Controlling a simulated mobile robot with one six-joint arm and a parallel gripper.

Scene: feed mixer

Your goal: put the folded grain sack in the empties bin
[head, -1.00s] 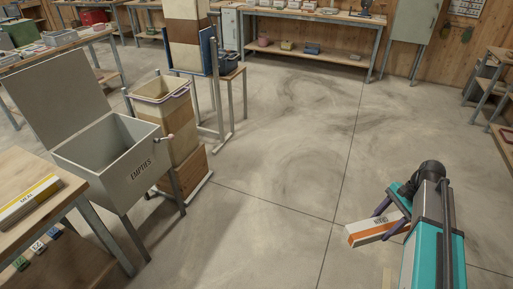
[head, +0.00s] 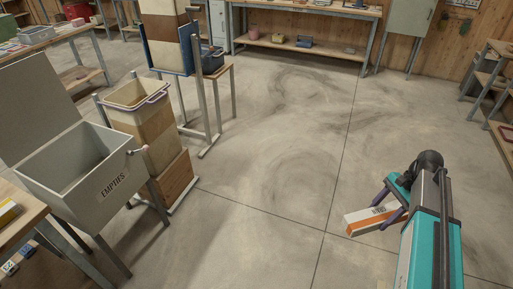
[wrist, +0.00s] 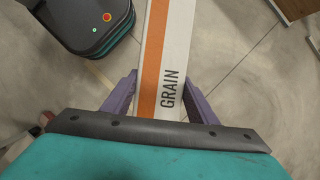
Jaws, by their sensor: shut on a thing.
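The folded grain sack (head: 370,219) is a flat white pack with an orange band. In the wrist view the sack (wrist: 166,60) shows the word GRAIN and runs up between the fingers. My gripper (head: 386,211) is shut on the sack and holds it out over open floor at the right; the purple fingers also show in the wrist view (wrist: 160,98). The empties bin (head: 92,185) is a grey box on legs at the left, marked EMPTIES. Its lid (head: 32,108) stands open and its inside looks empty. The sack is well apart from the bin.
A stacked wooden column with a lavender-rimmed top (head: 140,98) stands just right of the bin, with a crank between. A table (head: 18,222) with a yellow-banded pack (head: 6,212) is at the near left. Clear concrete floor (head: 270,180) lies between bin and gripper.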

